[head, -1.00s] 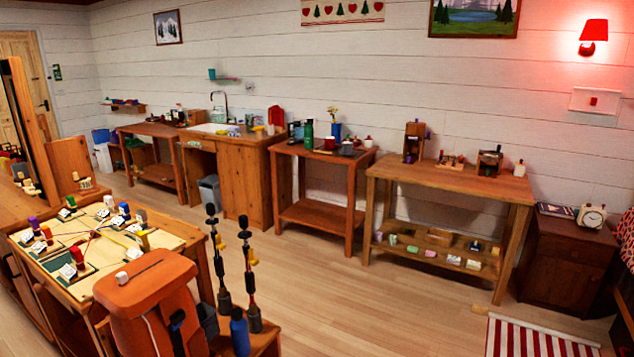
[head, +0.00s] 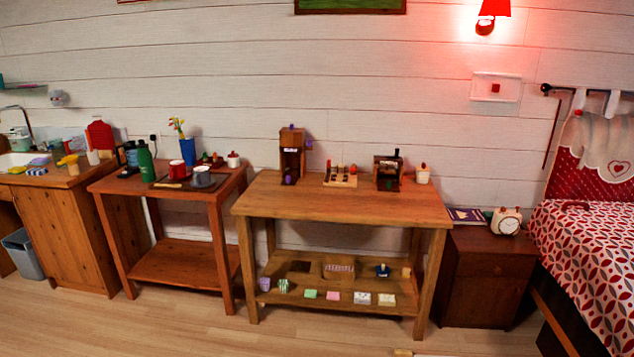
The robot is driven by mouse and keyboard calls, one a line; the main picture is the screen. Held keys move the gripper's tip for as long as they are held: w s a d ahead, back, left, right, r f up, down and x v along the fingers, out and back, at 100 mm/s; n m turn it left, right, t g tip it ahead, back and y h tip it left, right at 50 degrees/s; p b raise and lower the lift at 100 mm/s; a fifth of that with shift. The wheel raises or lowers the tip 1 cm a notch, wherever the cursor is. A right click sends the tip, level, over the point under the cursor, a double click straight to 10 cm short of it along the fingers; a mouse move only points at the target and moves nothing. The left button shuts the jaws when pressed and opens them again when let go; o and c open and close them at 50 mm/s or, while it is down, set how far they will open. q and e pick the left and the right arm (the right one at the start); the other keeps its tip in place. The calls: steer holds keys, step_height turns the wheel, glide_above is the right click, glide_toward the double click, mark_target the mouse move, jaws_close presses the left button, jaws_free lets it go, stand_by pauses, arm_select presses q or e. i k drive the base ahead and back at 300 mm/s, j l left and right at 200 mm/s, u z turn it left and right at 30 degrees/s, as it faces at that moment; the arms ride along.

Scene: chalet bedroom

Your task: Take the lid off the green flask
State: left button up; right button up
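The green flask (head: 146,161) stands upright on the small reddish wooden table (head: 117,187), left of the middle of the head view. Its top is dark and narrow; at this distance I cannot make out the lid's details. Neither of my grippers is in the head view.
Beside the flask are a red mug (head: 177,169), a grey mug (head: 201,176) and a blue vase (head: 188,151). A longer wooden workbench (head: 340,205) stands to the right, then a nightstand (head: 487,262) and a bed (head: 590,250).

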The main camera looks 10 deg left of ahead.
mark_target(141, 145)
steer(key=i+u, duration=0.3)
steer(key=i, duration=0.2)
steer(key=i+u, duration=0.3)
steer(key=i, duration=0.25)
steer(key=i+l+u, duration=0.3)
steer(key=i, duration=0.2)
steer(key=i+l+u, duration=0.3)
steer(key=i, duration=0.2)
steer(key=i+j+u, duration=0.2)
steer(key=i+u, duration=0.25)
steer(key=i, duration=0.2)
steer(key=i+u, duration=0.45)
steer(key=i, duration=0.2)
